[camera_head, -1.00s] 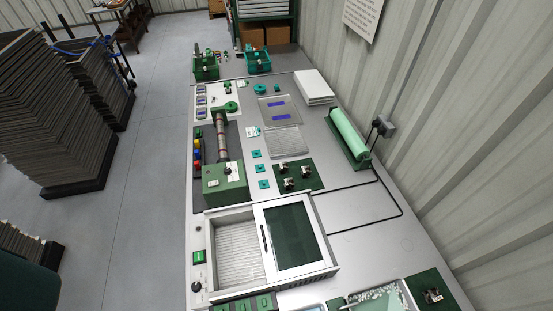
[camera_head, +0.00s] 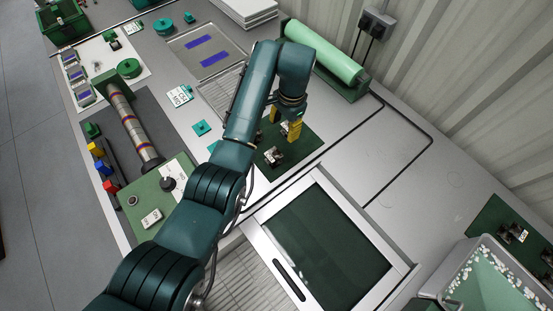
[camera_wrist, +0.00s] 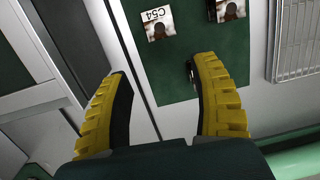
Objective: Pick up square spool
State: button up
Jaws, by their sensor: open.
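A dark green mat (camera_head: 302,148) lies on the bench, bearing small square metallic and dark pieces; I cannot tell which is the square spool. One piece (camera_head: 273,155) shows on the mat's near-left part. My gripper (camera_head: 283,127) is open above the mat and hides part of it. In the wrist view, the open yellow fingers of my gripper (camera_wrist: 163,72) have nothing between them. A piece with a white label reading C54 (camera_wrist: 156,24) and another piece (camera_wrist: 228,10) lie beyond the fingertips. A dark metallic bit (camera_wrist: 190,76) shows beside the right finger, mostly hidden by it.
A white-framed dark window (camera_head: 327,248) is in front. A winding machine (camera_head: 135,125) is at left. A bin of white bits (camera_head: 500,277) is at right.

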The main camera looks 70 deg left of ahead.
aim_at(273, 155)
jog(key=shift+g+h, duration=0.3)
jog(key=s+f+b, duration=0.1)
jog(key=f, duration=0.2)
jog(key=s+f, duration=0.1)
jog(key=f, duration=0.3)
jog(key=s+f+b, duration=0.1)
jog(key=f, duration=0.3)
jog(key=shift+f+b, duration=0.25)
jog(key=shift+b, duration=0.05)
jog(key=f, duration=0.2)
jog(key=f+b, duration=0.1)
jog(key=f, duration=0.1)
jog(key=s+f+b, duration=0.1)
jog(key=f, duration=0.1)
jog(key=shift+d, duration=0.15)
jog(key=shift+r, duration=0.15)
grip_shut()
